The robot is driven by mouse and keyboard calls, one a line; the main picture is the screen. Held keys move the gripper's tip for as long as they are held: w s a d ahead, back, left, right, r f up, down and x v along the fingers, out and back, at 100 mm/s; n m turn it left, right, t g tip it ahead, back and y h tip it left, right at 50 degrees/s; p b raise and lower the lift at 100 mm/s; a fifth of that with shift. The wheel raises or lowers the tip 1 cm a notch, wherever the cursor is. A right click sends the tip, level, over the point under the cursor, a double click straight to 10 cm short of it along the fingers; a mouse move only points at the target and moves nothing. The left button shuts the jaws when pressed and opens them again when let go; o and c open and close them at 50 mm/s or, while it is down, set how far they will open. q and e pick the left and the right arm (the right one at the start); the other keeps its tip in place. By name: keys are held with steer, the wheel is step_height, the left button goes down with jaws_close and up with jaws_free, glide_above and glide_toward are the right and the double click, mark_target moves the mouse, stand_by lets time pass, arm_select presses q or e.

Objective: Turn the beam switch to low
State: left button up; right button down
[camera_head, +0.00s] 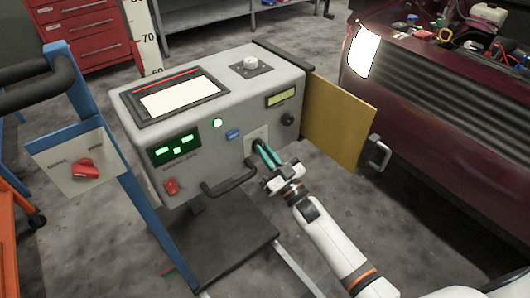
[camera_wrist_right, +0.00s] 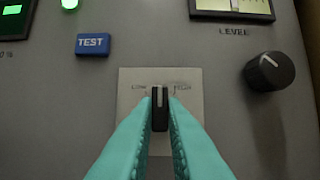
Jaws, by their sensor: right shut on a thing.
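The beam switch (camera_wrist_right: 160,110) is a black knob with a pale line on top, mounted on a light square plate (camera_wrist_right: 130,132) on the grey machine's front panel. The pale line points about straight up in the right wrist view. Small labels sit on the plate at both sides of the knob; the left one seems to read LOW, the right one is hard to read. My right gripper (camera_head: 264,155) has its teal fingers closed around the knob, one on each side. In the head view the fingers hide most of the knob. My left gripper is not in view.
The grey machine (camera_head: 222,128) carries a blue TEST button (camera_wrist_right: 92,44), a LEVEL knob (camera_wrist_right: 269,71) and a black handle (camera_head: 230,182) close to my right gripper. A yellow panel (camera_head: 335,119) stands out at its right side. A dark red car (camera_head: 440,130) is at the right.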

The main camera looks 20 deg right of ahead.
steer(key=n+y, duration=0.1)
steer(key=n, duration=0.1)
steer(key=n+g+y, duration=0.1)
steer(key=n, duration=0.2)
steer(key=shift+d+n+y, duration=0.2)
steer(key=shift+n+y, duration=0.1)
steer(key=shift+y, duration=0.1)
steer(key=n+g, duration=0.1)
steer(key=n, duration=0.1)
steer(key=n+g+y+p, duration=0.1)
steer(key=n, duration=0.2)
steer(key=shift+d+y, duration=0.1)
steer(key=shift+y, duration=0.2)
steer(key=shift+n, duration=0.4)
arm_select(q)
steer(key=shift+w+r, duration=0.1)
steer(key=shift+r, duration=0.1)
arm_select(e)
steer(key=c, duration=1.5)
jaws_free()
